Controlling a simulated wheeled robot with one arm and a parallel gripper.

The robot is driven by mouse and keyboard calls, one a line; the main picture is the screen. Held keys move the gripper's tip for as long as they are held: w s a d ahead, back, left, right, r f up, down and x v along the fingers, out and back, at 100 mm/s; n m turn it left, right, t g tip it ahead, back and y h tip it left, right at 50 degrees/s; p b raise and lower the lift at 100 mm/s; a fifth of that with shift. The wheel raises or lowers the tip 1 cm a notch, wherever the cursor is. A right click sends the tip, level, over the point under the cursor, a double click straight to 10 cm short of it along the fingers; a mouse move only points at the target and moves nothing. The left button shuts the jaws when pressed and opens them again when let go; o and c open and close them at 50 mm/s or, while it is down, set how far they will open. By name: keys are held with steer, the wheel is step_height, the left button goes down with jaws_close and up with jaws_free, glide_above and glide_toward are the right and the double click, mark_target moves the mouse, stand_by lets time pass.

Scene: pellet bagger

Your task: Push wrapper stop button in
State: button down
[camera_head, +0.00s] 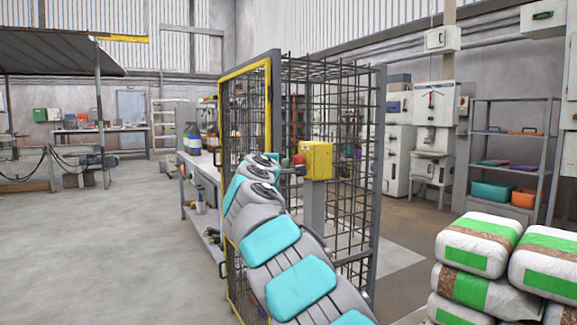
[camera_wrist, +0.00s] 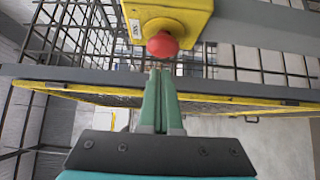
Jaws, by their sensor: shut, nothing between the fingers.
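The stop button is a red mushroom head (camera_wrist: 162,45) on a yellow box (camera_wrist: 181,14) in the wrist view. In the head view the yellow box (camera_head: 317,161) sits on a grey post in front of the mesh cage, with the red button (camera_head: 298,160) on its left side. My gripper (camera_wrist: 160,72) is shut and empty, its green fingers together and pointing at the button, with the tips just below the red head in the picture. Whether they touch it I cannot tell. In the head view my gripper (camera_head: 290,170) is at the button, partly hidden by my arm.
Filled bags (camera_head: 478,243) are stacked at the right. A workbench (camera_head: 200,171) stands left of the cage. The floor at the left is open.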

steer(key=s+a, duration=0.3)
steer(key=s, duration=0.7)
steer(key=shift+s+a, duration=0.2)
steer(key=shift+a, duration=0.05)
